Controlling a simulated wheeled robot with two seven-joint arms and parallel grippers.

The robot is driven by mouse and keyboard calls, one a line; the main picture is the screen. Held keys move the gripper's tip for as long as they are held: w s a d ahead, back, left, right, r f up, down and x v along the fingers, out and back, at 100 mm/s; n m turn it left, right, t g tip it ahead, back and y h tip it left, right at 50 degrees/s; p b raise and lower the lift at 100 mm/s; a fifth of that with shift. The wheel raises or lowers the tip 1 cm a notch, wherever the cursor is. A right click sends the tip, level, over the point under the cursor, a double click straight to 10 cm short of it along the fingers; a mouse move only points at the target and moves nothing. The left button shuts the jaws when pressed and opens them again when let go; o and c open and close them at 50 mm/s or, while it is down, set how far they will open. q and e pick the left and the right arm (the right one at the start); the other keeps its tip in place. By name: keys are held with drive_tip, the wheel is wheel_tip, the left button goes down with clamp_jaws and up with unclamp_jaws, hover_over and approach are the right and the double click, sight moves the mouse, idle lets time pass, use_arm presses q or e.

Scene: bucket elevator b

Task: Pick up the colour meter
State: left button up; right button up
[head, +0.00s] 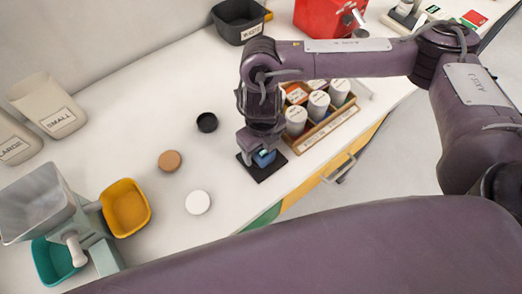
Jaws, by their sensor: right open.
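The colour meter (264,158) looks like a small blue device on a black square mat (264,171) near the counter's front edge. My right gripper (259,148) points down over it, with its fingers around or just above the meter. The gripper is open. The fingers and wrist hide much of the meter, so I cannot tell whether they touch it. My left gripper is out of view.
A wooden rack (325,128) of white-lidded jars stands close to the right of the gripper. Black (207,122), brown (170,161) and white (198,202) discs lie to the left. A yellow bin (125,208) and teal bin (54,262) stand at the lower left.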

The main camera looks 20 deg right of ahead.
drive_tip(key=shift+s+f, duration=0.1)
drive_tip(key=shift+f, duration=0.25)
drive_tip(key=shift+c, duration=0.3)
drive_tip(key=c, duration=1.2)
drive_tip(key=shift+c, duration=0.4)
drive_tip(key=shift+r, duration=0.15)
